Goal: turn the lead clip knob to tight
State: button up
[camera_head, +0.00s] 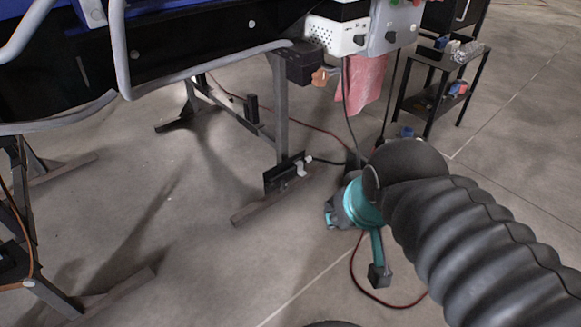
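I cannot tell for sure which part is the lead clip knob. Candidates are a small dark knob (390,37) on the front of the grey control box (404,22), another dark knob (359,40) on the white speaker-like box (333,38), and a copper-coloured piece (321,77) beside a black box under the conveyor edge. Their settings are too small to read. My arm in its black ribbed sleeve reaches in from the right. Its teal wrist end, with my gripper (332,215), hangs low over the floor, well below the boxes and apart from them. The fingers are not clear.
The conveyor (180,45) with grey tube rails fills the top left. Its metal legs (281,110) and feet stand below. A pink cloth (364,86) and dark cables hang under the boxes. A red cable lies on the floor. A black shelf cart (437,65) stands at the top right.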

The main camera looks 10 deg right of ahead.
aim_at(282, 183)
jog(key=i, duration=0.35)
jog(key=k, duration=0.5)
jog(key=u, duration=0.75)
jog(key=i, duration=0.7)
jog(key=z, duration=1.45)
